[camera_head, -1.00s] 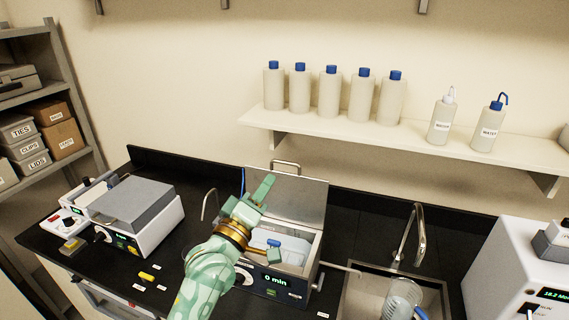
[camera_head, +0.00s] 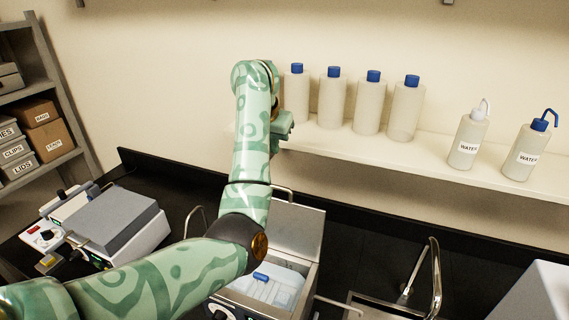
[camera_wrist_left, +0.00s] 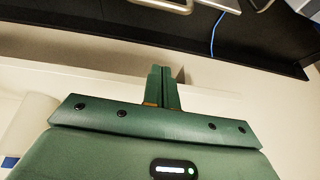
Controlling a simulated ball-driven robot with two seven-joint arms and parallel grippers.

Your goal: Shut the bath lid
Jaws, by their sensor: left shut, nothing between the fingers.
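The bath (camera_head: 308,303) stands on the black bench in the lower middle of the head view, partly behind my left arm. Its grey metal lid (camera_head: 298,228) is open, raised at the back, with a bar handle (camera_head: 284,191) at its upper edge. A clear container with a blue part (camera_head: 270,288) shows inside the bath. My left gripper (camera_head: 282,128) is up by the wall shelf, above and behind the lid, apart from it. In the left wrist view its two fingers (camera_wrist_left: 162,88) are together and empty. My right gripper is not in view.
The shelf (camera_head: 400,155) holds several blue-capped bottles (camera_head: 368,105) close beside my left gripper, and two wash bottles (camera_head: 468,140). A sink tap (camera_head: 435,275) stands right of the bath. A grey-topped instrument (camera_head: 112,218) sits to its left.

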